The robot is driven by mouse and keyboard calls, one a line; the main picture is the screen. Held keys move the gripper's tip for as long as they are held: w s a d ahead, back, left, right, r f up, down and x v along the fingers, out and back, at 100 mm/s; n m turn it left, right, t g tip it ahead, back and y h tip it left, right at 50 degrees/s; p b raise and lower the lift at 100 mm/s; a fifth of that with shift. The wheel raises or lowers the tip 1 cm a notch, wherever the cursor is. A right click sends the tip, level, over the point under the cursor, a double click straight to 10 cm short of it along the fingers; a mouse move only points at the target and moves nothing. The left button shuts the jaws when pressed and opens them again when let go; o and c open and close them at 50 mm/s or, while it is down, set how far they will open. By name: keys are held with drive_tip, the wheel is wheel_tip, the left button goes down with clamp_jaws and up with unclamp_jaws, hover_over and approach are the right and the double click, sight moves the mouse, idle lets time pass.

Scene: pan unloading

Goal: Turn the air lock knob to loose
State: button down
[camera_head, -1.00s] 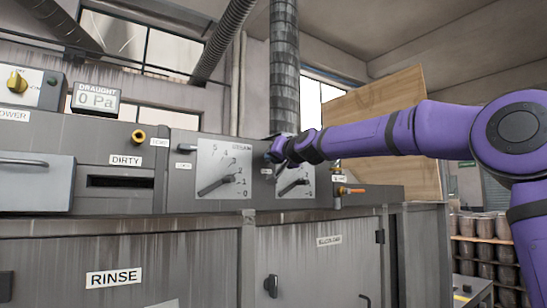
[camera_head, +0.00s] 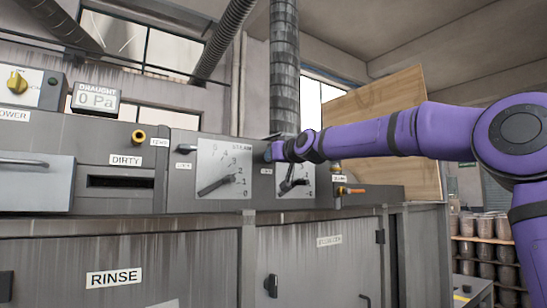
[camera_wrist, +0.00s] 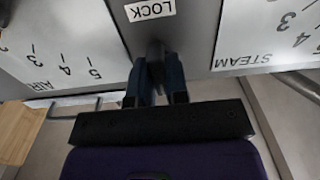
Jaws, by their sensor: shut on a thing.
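The air lock knob (camera_wrist: 155,46) is a small dark knob beside a white LOCK label (camera_wrist: 150,10), seen upside down in the wrist view. My gripper (camera_wrist: 156,66) is shut on this knob, with one dark blue finger on each side of it. The AIR dial (camera_wrist: 40,52) lies to the left of the knob in that view. In the head view my gripper (camera_head: 271,153) is at the panel, beside the upper left of the right-hand dial (camera_head: 297,180). My wrist hides the knob and part of that dial there.
The steam dial (camera_head: 224,168) is to the left of my gripper in the head view and to its right in the wrist view (camera_wrist: 270,35). An orange-handled valve (camera_head: 350,190) is right of the dials. A wooden board (camera_head: 375,115) stands behind my arm.

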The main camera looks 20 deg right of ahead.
drive_tip(key=shift+f, duration=0.15)
drive_tip(key=c, duration=1.1)
unclamp_jaws()
drive_tip(key=shift+s+d, duration=0.1)
drive_tip(key=shift+s, duration=0.05)
drive_tip(key=shift+v, duration=5.2)
drive_tip(key=shift+s, duration=0.1)
